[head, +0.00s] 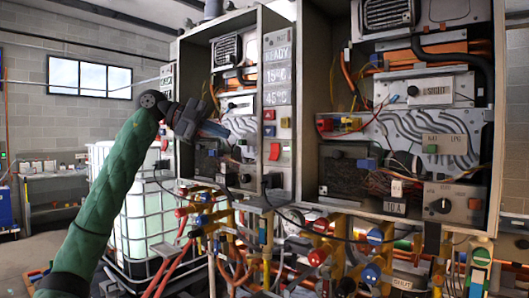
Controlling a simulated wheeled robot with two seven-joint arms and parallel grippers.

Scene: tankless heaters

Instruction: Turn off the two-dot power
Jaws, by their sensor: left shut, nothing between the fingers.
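Two open heater cabinets stand side by side, the left cabinet (187,84) and the right cabinet (312,120). My right gripper is not in view.
Pipes with red, blue and yellow valve handles (318,256) crowd the space below the cabinets. Loose wires hang in the right cabinet. A white caged tank (138,215) stands behind my left arm. Open floor lies at the far left.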

